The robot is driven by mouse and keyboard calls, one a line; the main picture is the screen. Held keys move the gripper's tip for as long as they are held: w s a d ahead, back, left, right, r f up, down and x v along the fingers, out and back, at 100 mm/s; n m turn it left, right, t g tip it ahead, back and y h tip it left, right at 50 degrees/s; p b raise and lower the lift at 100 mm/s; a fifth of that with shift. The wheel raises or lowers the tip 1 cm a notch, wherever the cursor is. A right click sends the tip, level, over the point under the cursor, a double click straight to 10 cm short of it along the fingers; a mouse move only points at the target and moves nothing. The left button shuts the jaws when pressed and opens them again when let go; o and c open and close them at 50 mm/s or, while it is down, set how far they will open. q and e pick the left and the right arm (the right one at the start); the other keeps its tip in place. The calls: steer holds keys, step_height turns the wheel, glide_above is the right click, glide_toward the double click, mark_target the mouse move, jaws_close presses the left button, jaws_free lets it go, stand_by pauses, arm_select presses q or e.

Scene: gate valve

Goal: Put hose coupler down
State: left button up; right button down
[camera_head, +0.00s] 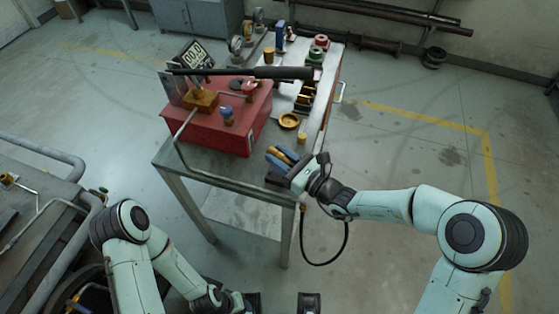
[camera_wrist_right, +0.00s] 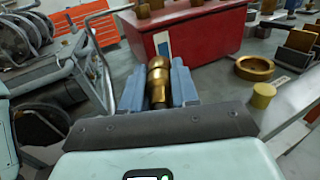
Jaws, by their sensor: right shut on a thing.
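The hose coupler is a stepped brass cylinder (camera_wrist_right: 158,82), seen in the right wrist view between the two blue-grey fingers of my right gripper (camera_wrist_right: 159,92). My right gripper (camera_head: 281,156) is shut on it. In the head view only a little gold of the coupler (camera_head: 284,153) shows between the fingers. The gripper is at the front right part of the grey metal table (camera_head: 215,173), in front of the red box (camera_head: 238,134). I cannot tell whether the coupler touches the tabletop. My left arm is low at the bottom left, and its gripper is not clearly shown.
A brass ring (camera_head: 289,121) and a small yellow cylinder (camera_head: 302,137) are beyond the right gripper. Several fittings stand along the table's right side. A long black bar (camera_head: 240,72) crosses above the red box. A dark hose loop (camera_head: 345,240) hangs below the right wrist.

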steer(key=shift+f, duration=0.95)
steer(key=shift+f+b, duration=0.5)
steer(key=shift+f, duration=0.1)
steer(key=c, duration=0.8)
jaws_free()
steer(key=shift+f, duration=0.1)
steer(key=shift+c, duration=0.2)
steer(key=shift+s, duration=0.1)
